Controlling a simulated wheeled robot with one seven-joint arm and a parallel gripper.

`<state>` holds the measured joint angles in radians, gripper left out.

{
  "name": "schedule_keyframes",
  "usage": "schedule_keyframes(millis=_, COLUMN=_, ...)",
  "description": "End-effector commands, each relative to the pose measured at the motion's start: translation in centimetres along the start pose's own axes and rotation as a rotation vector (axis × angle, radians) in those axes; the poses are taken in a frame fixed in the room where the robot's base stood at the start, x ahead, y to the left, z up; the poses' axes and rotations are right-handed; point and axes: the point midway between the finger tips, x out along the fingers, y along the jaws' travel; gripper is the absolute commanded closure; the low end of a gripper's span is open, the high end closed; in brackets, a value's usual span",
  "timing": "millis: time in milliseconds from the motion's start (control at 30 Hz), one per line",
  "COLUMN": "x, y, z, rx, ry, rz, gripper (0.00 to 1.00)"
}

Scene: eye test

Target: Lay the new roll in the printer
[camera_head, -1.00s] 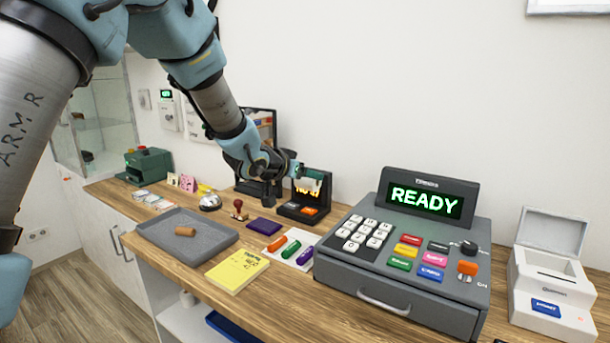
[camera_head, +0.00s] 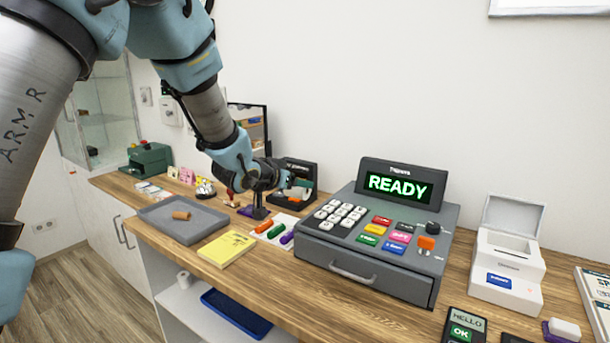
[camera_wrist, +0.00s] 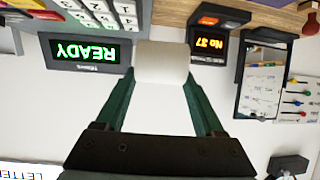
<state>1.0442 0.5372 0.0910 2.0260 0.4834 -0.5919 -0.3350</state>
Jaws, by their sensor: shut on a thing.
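My gripper (camera_wrist: 161,72) is shut on a white paper roll (camera_wrist: 162,60), held between its green fingers in the wrist view. In the head view my gripper (camera_head: 293,187) hangs above the counter, behind and left of the cash register, with the roll small and partly hidden. The white printer (camera_head: 505,270) stands at the right of the register with its lid (camera_head: 513,217) raised; its opening shows on top. The roll is well apart from the printer. A brown core (camera_head: 181,215) lies in the grey tray (camera_head: 160,205).
The cash register (camera_head: 365,245), its display reading READY, stands between my gripper and the printer. A yellow pad (camera_head: 227,248) and several crayons (camera_head: 276,231) lie at its left. A payment terminal (camera_head: 465,325) is front right. A white roll (camera_head: 184,280) and blue tray (camera_head: 236,313) are on the lower shelf.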

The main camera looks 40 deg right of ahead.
Motion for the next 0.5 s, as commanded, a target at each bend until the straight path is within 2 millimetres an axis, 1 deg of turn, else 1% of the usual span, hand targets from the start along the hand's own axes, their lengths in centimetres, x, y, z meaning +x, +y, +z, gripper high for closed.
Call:
schedule_keyframes(millis=167, x=-1.9, y=-2.1, z=3.0, rx=-0.033, ry=-0.004, rz=-0.067, gripper=0.87)
schedule_keyframes(millis=267, x=-3.3, y=-3.5, z=5.2, rx=-0.058, ry=-0.005, rz=-0.116, gripper=0.87)
schedule_keyframes(millis=367, x=-5.0, y=-5.4, z=7.8, rx=-0.086, ry=-0.006, rz=-0.177, gripper=0.87)
schedule_keyframes(millis=467, x=-7.3, y=-7.7, z=11.5, rx=-0.124, ry=-0.011, rz=-0.256, gripper=0.87)
schedule_keyframes(millis=500, x=-8.4, y=-8.8, z=13.1, rx=-0.142, ry=-0.011, rz=-0.294, gripper=0.87)
